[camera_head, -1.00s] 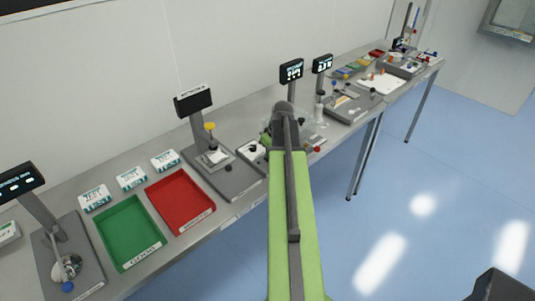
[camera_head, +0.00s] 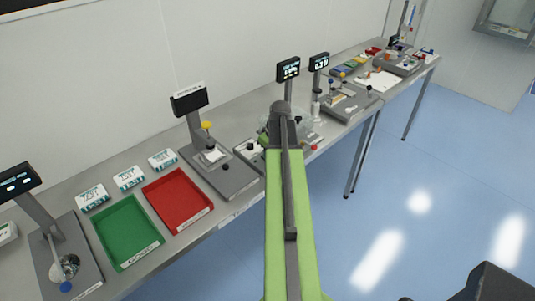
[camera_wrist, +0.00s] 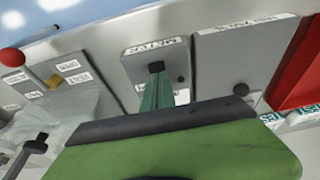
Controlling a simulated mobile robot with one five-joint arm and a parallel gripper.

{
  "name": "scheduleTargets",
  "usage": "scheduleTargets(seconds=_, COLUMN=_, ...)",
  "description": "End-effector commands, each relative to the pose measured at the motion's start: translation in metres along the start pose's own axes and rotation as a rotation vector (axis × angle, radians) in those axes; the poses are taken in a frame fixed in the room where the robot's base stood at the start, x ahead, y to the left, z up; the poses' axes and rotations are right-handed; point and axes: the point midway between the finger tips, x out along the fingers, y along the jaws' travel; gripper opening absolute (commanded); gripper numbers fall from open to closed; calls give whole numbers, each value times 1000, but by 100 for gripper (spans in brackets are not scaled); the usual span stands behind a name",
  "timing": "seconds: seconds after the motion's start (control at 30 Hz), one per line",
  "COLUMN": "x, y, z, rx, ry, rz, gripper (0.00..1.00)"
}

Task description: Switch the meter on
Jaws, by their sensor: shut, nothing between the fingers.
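A small grey box (camera_wrist: 135,62) with an upside-down label, hard to read, lies under my gripper in the wrist view. It has a black knob (camera_wrist: 181,79) near its edge. In the head view a small box (camera_head: 244,154) with a black knob stands just left of my arm. My gripper (camera_wrist: 157,68) is shut and empty, its dark tip over the box beside the knob; contact cannot be told. A dark display (camera_head: 189,99) with a white label stands on a post to the left, unlit. My arm hides part of the bench.
A red tray (camera_head: 178,200) and a green tray (camera_head: 127,232) lie at the left. A grey base plate (camera_wrist: 238,55) adjoins the box. A red knob (camera_wrist: 12,57) stands on the other side. Lit displays (camera_head: 288,69) stand behind my arm. Open floor lies right of the bench.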

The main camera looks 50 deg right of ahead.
Motion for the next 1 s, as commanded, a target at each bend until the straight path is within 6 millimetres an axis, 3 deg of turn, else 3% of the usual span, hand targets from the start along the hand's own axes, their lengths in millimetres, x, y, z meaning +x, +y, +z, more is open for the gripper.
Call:
scheduleTargets(seconds=0.27, x=-26, y=-1, z=-4, rx=-2, ry=0, rz=0, gripper=0)
scheduleTargets(seconds=0.4, x=-56, y=-3, z=-7, rx=-2, ry=0, rz=-1, gripper=0)
scheduleTargets(seconds=0.7, x=-126, y=-2, z=14, rx=0, ry=0, rz=0, gripper=0)
scheduleTargets(seconds=0.83, x=-138, y=-2, z=18, rx=0, ry=0, rz=0, gripper=0)
scheduleTargets(seconds=1.0, x=-136, y=-2, z=20, rx=-2, ry=0, rz=-1, gripper=0)
